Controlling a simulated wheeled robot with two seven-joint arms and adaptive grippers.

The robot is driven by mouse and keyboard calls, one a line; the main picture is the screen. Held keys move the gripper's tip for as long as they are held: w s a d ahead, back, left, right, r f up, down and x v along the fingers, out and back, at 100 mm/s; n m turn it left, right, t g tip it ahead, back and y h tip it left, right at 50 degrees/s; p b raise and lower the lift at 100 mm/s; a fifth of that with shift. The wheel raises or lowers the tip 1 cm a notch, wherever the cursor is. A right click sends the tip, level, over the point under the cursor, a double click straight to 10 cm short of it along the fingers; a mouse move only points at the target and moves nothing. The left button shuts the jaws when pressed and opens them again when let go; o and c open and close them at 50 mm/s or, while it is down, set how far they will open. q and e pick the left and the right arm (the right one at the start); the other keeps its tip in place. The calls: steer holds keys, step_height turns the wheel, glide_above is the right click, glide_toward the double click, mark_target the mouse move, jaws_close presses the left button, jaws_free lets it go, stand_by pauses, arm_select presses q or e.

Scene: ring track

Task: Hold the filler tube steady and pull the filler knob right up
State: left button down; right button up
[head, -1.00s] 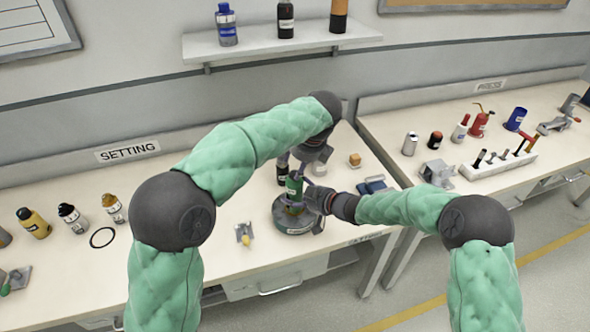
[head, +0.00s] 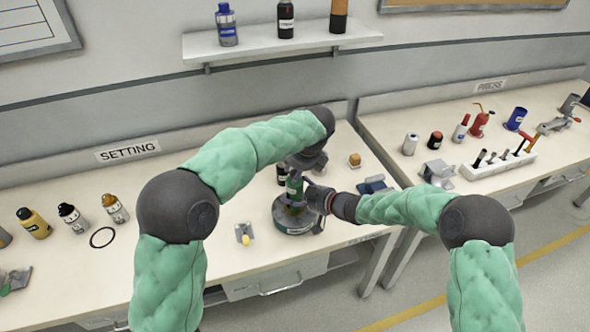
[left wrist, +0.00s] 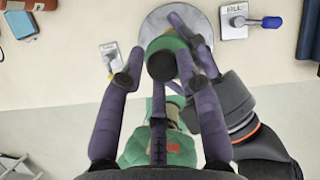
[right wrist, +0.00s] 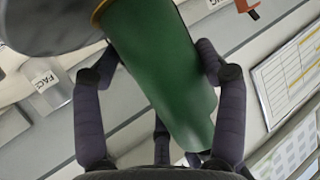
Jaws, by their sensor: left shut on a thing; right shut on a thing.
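The green filler tube (head: 294,187) stands on a round grey base (head: 292,225) on the setting bench. My left gripper (head: 303,166) is above it, pointing down. In the left wrist view its fingers close in around a dark round knob (left wrist: 160,66) at the tube's top; the exact contact is partly hidden. My right gripper (head: 312,200) comes in from the right. In the right wrist view its fingers are on both sides of the green tube (right wrist: 160,75), near its gold rim, shut on it.
A small grey fixture with a yellow tip (head: 244,234) stands left of the base. A blue-handled fixture (head: 374,185) is to the right. The bench's front edge is close by.

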mark_target(295, 172)
arm_select(q)
steer(key=r, duration=0.5)
steer(key=shift+w+a+r, duration=0.15)
steer(key=shift+w+r, duration=0.05)
steer(key=shift+w, duration=0.05)
arm_select(e)
steer(key=shift+s+a+f, duration=0.15)
steer(key=shift+s, duration=0.05)
steer(key=shift+f, duration=0.1)
arm_select(q)
steer(key=c, duration=1)
jaws_free()
steer(key=shift+r, duration=0.1)
steer(key=shift+o, duration=0.4)
steer(key=shift+s, duration=0.1)
